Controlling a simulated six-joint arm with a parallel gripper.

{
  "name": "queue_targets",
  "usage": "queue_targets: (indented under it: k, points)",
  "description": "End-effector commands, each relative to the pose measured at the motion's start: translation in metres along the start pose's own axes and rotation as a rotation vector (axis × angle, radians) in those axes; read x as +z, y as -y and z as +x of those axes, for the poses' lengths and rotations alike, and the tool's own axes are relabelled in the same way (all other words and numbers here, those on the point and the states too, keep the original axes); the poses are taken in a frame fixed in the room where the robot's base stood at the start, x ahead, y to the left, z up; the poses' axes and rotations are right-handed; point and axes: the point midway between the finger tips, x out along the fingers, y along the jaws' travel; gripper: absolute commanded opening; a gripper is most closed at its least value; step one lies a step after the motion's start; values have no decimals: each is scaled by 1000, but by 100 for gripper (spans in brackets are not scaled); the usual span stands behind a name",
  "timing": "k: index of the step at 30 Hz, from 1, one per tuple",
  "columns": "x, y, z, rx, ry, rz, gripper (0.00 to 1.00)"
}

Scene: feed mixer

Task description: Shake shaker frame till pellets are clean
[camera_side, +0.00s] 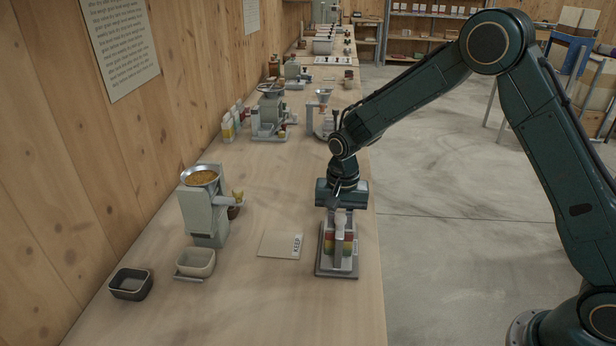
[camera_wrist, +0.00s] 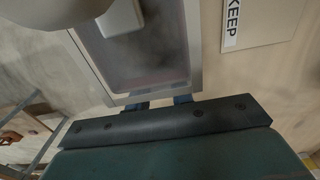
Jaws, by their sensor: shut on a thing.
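The shaker frame (camera_side: 337,268) stands on the bench near its right edge, a grey base with uprights and red and yellow parts between them. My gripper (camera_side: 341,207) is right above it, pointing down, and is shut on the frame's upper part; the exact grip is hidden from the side. In the wrist view my gripper's two dark fingers (camera_wrist: 160,102) meet the near edge of the grey frame (camera_wrist: 195,50). Inside the frame is a blurred grey to reddish-brown surface; single pellets cannot be made out. A pale block (camera_wrist: 120,18) covers its upper left corner.
A card marked KEEP (camera_side: 281,245) lies left of the shaker. Further left are a grey feed mill (camera_side: 207,216) with a filled hopper, a cream bin (camera_side: 196,262) and a dark bin (camera_side: 131,284). More machines (camera_side: 270,120) stand further back.

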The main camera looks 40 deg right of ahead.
Motion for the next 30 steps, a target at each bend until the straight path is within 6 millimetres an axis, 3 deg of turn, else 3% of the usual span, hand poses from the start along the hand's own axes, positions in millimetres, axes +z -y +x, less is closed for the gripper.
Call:
queue_targets:
  k: [15,30]
  points:
    - [-30,-2,4,7,7,-1,10]
    - [-14,-2,5,8,8,-2,10]
